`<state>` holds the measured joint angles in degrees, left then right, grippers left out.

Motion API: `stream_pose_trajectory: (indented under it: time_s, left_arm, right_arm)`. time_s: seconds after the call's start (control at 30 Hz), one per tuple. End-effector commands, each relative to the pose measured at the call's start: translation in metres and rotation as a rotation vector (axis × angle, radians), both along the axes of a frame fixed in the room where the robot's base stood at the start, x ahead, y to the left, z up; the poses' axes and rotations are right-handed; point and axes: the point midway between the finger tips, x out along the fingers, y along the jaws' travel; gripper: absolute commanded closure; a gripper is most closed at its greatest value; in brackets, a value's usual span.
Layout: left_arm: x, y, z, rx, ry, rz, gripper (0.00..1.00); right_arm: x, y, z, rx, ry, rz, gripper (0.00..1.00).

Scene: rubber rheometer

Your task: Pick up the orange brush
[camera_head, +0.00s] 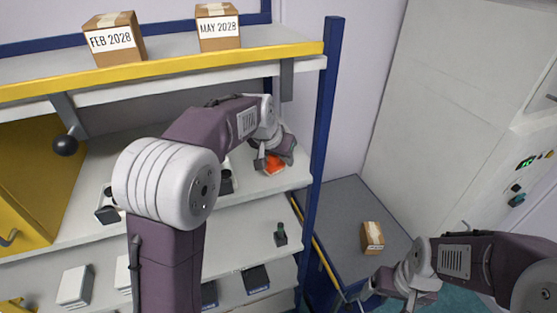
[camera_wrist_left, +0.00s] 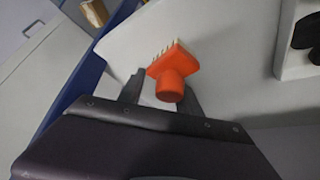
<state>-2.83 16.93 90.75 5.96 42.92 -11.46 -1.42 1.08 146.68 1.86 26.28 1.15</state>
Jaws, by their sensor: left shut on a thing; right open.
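The orange brush (camera_head: 275,164) is on the right part of the middle shelf (camera_head: 250,186), partly hidden by my left gripper (camera_head: 272,155). In the left wrist view the orange brush (camera_wrist_left: 172,72) shows its round handle end and a row of pale bristles, between the fingers of my left gripper (camera_wrist_left: 162,95). The left gripper is shut on the brush. I cannot tell whether the brush touches the shelf. My right gripper (camera_head: 405,290) is open and empty at the lower right, in front of the grey table.
A blue post (camera_head: 324,130) stands just right of the brush. Above is a yellow-edged shelf (camera_head: 180,62) with two labelled boxes (camera_head: 115,40). A cardboard box (camera_head: 372,237) sits on the grey table (camera_head: 345,205).

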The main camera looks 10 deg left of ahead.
Motion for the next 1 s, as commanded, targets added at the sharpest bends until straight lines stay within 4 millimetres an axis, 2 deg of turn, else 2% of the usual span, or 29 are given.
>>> stream_pose_trajectory:
  time_s: [0.17,0.27,0.5,0.7,0.8,1.0]
  left_arm:
    - [0.001,0.000,0.013,0.000,-0.005,0.000,1.00]
    - [-0.020,0.004,0.009,0.000,-0.003,0.001,1.00]
    - [-0.091,0.018,0.007,-0.001,-0.007,0.003,1.00]
    - [-0.149,0.029,0.009,0.000,-0.006,0.004,1.00]
    - [-0.155,0.031,0.003,-0.001,-0.007,0.001,1.00]
    - [-0.170,0.034,0.007,0.000,-0.004,0.001,1.00]
  right_arm:
    - [0.000,0.000,-0.010,0.000,0.000,0.000,0.15]
    - [0.000,0.000,-0.024,0.000,0.000,0.000,0.15]
    - [0.000,0.000,-0.062,0.000,0.000,0.000,0.15]
    - [0.000,0.000,-0.083,0.000,0.000,0.000,0.15]
    - [0.000,0.000,-0.111,0.000,0.000,0.000,0.15]
    - [0.000,0.000,-0.138,0.000,0.000,0.000,0.15]
